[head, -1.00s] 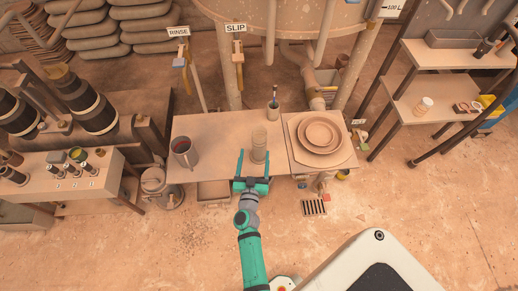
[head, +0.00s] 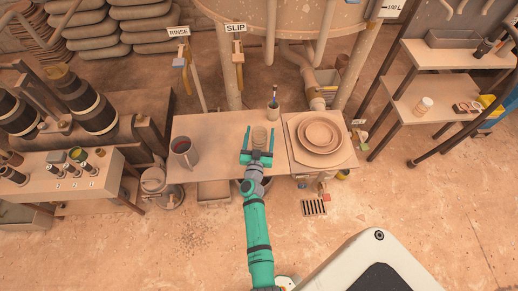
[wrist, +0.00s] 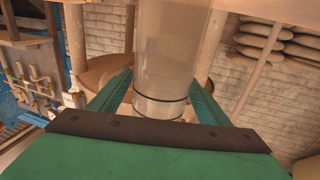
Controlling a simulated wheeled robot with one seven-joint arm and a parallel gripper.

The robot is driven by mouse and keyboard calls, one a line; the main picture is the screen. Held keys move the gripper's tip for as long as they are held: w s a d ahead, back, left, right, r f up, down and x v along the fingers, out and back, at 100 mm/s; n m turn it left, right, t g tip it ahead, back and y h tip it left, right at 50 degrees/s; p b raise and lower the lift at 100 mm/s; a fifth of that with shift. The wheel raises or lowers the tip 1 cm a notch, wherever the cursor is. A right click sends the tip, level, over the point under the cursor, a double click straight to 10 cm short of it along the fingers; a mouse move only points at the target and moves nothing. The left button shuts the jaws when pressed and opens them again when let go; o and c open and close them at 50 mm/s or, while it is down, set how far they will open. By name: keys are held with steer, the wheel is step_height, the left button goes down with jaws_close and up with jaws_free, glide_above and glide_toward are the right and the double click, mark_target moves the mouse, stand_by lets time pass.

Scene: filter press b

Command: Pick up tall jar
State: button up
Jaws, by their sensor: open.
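The tall jar (head: 259,136) is a clear, pale cylinder standing on the wooden table (head: 215,140). In the wrist view the jar (wrist: 165,65) rises between the two green fingers, with dark rings around it and its far end out of frame. My gripper (head: 258,150) is open, with one finger on each side of the jar in the head view. In the wrist view my gripper (wrist: 160,95) shows a gap beside the jar on at least the left side. The lower front of the jar is partly hidden by my gripper in the head view.
A grey mug (head: 183,152) stands left of the jar. A small cup with a brush (head: 273,104) stands behind it. Stacked round dishes (head: 318,134) sit on a board to the right. Hanging valves marked RINSE and SLIP (head: 236,62) are behind the table.

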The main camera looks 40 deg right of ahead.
steer(key=shift+w+d, duration=0.45)
steer(key=shift+w, duration=0.15)
steer(key=shift+c, duration=0.3)
steer(key=shift+s+d, duration=0.1)
steer(key=shift+s, duration=0.05)
steer(key=c, duration=1.5)
